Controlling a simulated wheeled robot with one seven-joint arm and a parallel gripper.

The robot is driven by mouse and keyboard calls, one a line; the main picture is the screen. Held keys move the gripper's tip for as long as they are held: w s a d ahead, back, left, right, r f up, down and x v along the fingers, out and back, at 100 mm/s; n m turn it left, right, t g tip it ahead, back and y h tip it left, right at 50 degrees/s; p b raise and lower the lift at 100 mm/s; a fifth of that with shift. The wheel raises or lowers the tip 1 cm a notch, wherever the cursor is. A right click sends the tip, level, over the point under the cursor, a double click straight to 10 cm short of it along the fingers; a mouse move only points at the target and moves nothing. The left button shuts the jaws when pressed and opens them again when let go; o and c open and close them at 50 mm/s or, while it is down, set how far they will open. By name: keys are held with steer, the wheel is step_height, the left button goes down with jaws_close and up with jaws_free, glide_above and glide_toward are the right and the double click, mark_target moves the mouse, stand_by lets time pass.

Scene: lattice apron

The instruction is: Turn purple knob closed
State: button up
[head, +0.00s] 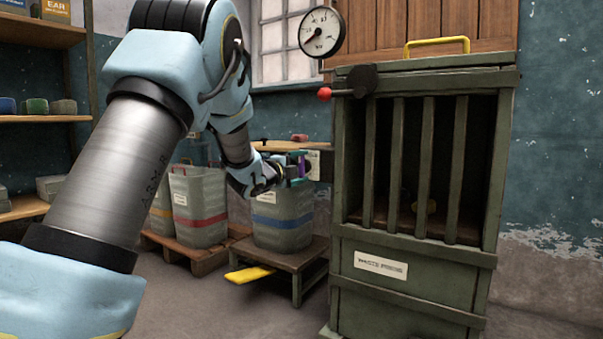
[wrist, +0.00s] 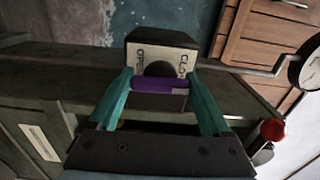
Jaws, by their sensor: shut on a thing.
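The purple knob (wrist: 160,86) sits in front of a dark box with a pale label plate (wrist: 162,60) in the wrist view. The plate has lettering at both ends that reads like "OPEN" at the left and "CLOSED" at the right. The knob's bar lies crosswise, level in that picture. My gripper (wrist: 160,82) has its teal fingers on the two ends of the knob and is shut on it. In the head view my gripper (head: 296,169) reaches the small plate (head: 314,164) beside the green press, and the purple knob (head: 304,165) shows only as a sliver.
The green slatted press (head: 418,256) stands close to the right of my gripper, with a red-tipped lever (head: 325,93) and a gauge (head: 322,32) above. Shelves (head: 45,118) are at left.

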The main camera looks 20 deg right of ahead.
steer(key=shift+f, duration=0.1)
stand_by(0.3)
steer(key=o, duration=1.2)
steer(key=shift+c, duration=0.2)
steer(key=p+v, duration=0.2)
steer(key=v, duration=0.9)
steer(key=shift+p, duration=0.4)
